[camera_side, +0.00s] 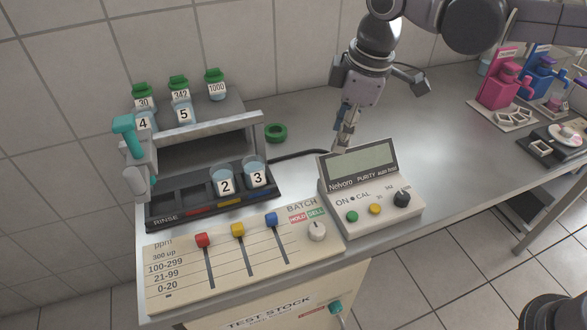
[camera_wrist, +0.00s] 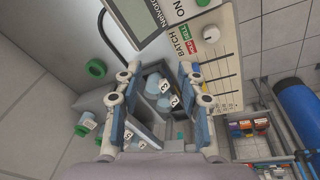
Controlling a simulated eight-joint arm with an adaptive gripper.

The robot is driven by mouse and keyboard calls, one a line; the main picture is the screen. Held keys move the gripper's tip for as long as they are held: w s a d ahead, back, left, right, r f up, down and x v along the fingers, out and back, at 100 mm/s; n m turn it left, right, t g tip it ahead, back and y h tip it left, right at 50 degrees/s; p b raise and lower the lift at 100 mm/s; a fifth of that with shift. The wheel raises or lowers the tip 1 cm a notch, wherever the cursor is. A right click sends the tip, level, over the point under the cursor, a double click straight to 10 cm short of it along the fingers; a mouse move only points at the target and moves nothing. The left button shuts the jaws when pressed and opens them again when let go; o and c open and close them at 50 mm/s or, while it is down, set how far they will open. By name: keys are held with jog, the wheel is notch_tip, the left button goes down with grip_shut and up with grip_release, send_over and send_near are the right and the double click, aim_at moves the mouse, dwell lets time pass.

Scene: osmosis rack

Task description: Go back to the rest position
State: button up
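My gripper (camera_side: 345,140) hangs above the bench, behind the purity meter (camera_side: 366,190) and to the right of the rack, pointing down. In the wrist view its two fingers (camera_wrist: 157,72) stand wide apart with nothing held between them. Cups 2 (camera_side: 222,181) and 3 (camera_side: 255,173) sit in the lower tray of the rack (camera_side: 262,136). They also show beyond the gap between the fingers in the wrist view. Cups 4 (camera_side: 144,121) and 5 (camera_side: 184,113) stand higher on the rack.
Green-capped bottles 30 (camera_side: 143,97), 342 (camera_side: 179,87) and 1000 (camera_side: 216,84) stand at the back. A loose green cap (camera_side: 276,132) and a dark cable lie behind the meter. The slider panel (camera_side: 250,262) is in front.

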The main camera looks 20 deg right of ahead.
jog(key=s+d+f+m+t, duration=0.1)
jog(key=s+d+f+m, duration=0.1)
jog(key=s+d+m, duration=0.2)
jog(key=s+d+f+m+t, duration=0.2)
jog(key=s+d+m, duration=0.2)
jog(key=d, duration=0.7)
jog(key=s+d+f+m+t+h, duration=0.1)
jog(key=s+d+m, duration=0.3)
jog(key=d, duration=0.4)
jog(key=shift+s+f+t, duration=0.2)
jog(key=shift+f+t, duration=0.3)
jog(key=shift+t, duration=0.1)
